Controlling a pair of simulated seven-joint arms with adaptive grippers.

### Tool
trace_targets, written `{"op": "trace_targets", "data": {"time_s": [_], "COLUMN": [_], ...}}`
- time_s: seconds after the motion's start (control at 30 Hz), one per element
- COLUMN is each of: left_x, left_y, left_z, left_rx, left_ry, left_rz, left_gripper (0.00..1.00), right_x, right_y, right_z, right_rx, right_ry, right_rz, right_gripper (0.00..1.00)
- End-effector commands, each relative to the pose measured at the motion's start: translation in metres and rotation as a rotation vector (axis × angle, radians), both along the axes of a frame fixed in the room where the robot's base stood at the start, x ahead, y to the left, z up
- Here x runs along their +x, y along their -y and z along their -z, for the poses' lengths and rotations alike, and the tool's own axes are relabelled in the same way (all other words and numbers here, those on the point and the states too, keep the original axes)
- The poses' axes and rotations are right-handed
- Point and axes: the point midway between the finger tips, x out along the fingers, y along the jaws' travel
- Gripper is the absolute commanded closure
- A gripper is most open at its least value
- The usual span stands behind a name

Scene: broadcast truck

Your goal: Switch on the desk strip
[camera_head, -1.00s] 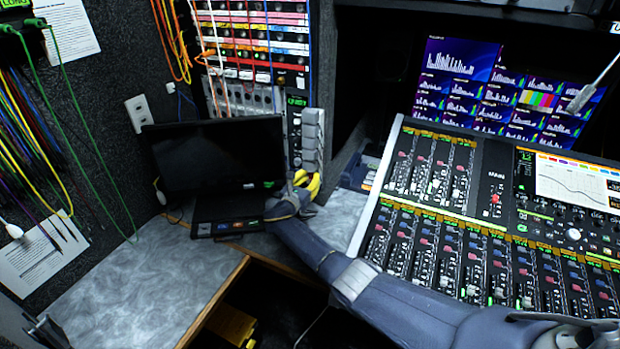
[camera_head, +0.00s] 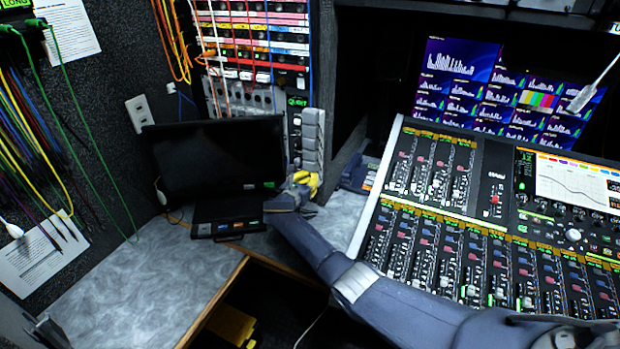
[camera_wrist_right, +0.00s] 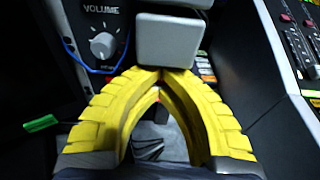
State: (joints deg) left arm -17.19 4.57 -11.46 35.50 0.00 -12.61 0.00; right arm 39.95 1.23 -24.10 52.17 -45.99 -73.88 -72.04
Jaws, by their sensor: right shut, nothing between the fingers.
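A column of pale grey blocks (camera_head: 313,136) stands upright at the back of the desk, right of the dark laptop-like screen; I take it to be the desk strip with plugs in it. My right gripper (camera_head: 306,182) is at its lower end, with yellow fingers. In the right wrist view the fingertips (camera_wrist_right: 161,73) meet, empty, just under the lowest grey block (camera_wrist_right: 168,42); I cannot tell whether they touch it. A small dark part with some red shows between the fingers. No switch or lit lamp on the strip is clear. My left gripper is not in view.
The dark screen (camera_head: 218,158) stands close left of my right gripper. A volume knob (camera_wrist_right: 102,45) with a blue cable beside it is near the fingers. The mixing console (camera_head: 480,215) fills the right. The grey desk top (camera_head: 130,290) is clear at left.

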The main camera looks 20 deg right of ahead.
Motion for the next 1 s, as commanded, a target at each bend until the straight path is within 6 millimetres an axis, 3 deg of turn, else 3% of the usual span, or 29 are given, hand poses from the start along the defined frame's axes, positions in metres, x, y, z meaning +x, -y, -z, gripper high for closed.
{"op": "trace_targets", "data": {"time_s": [0.3, 0.67, 1.0], "left_x": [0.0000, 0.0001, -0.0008], "left_y": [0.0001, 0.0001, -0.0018], "left_z": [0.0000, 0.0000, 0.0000], "left_rx": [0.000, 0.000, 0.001], "left_ry": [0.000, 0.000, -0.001], "left_rz": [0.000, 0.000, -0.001], "left_gripper": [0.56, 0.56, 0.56], "right_x": [-0.0002, -0.0002, -0.0022], "right_y": [0.0016, 0.0010, -0.0020], "right_z": [0.0005, 0.0005, 0.0003], "right_rx": [0.003, 0.002, 0.003], "right_ry": [-0.006, -0.005, -0.004], "right_rz": [0.002, 0.001, -0.001], "right_gripper": [1.00, 0.59, 0.58]}}
